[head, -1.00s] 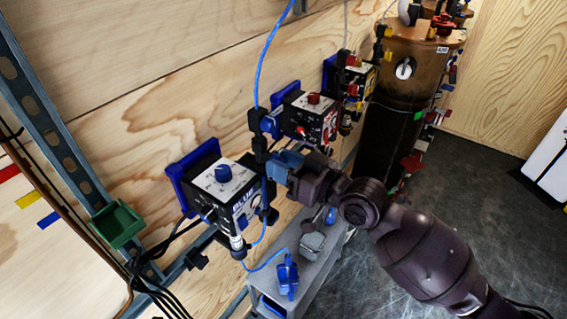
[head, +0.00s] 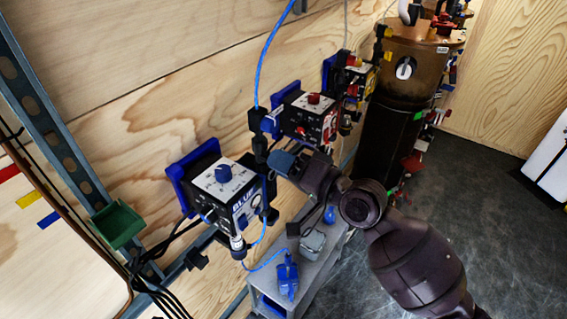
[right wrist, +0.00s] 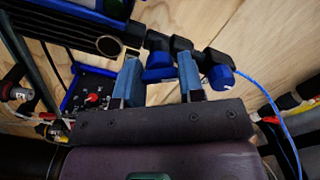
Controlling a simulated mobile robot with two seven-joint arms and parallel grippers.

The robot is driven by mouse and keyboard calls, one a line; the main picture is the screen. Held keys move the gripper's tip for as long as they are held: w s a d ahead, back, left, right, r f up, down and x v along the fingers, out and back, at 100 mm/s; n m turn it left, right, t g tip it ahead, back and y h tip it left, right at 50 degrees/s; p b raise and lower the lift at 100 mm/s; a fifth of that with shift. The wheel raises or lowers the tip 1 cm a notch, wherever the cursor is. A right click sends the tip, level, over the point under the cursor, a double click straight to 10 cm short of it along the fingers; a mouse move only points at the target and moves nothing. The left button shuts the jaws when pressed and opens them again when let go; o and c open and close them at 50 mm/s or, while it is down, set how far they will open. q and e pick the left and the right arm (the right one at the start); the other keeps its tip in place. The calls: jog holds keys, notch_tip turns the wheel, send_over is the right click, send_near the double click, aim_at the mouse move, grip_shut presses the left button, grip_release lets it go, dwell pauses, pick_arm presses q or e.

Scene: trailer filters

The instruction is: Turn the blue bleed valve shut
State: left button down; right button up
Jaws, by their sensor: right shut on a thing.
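The handle of the blue bleed valve (right wrist: 158,73) sits on black pipe fittings and shows between my two fingers in the right wrist view. My right gripper (right wrist: 160,80) is shut on this handle, one blue finger on each side. In the head view my right gripper (head: 282,162) is at the black fittings just right of the box marked BLUE (head: 232,192). There the gripper hides the handle, so its exact angle cannot be read. My left gripper is not in view.
A second blue knob (right wrist: 221,77) with a blue hose is right of the handle. A red-knobbed box (head: 312,112) stands behind the gripper, with brown cylinders (head: 408,85) farther back. A grey bench (head: 320,262) is below.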

jog(key=m, duration=0.6)
jog(key=shift+m, duration=0.3)
dwell(0.4)
jog(key=o, duration=0.9)
jog(key=b+v, duration=0.2)
jog(key=v, duration=0.9)
jog(key=shift+w+a, duration=0.1)
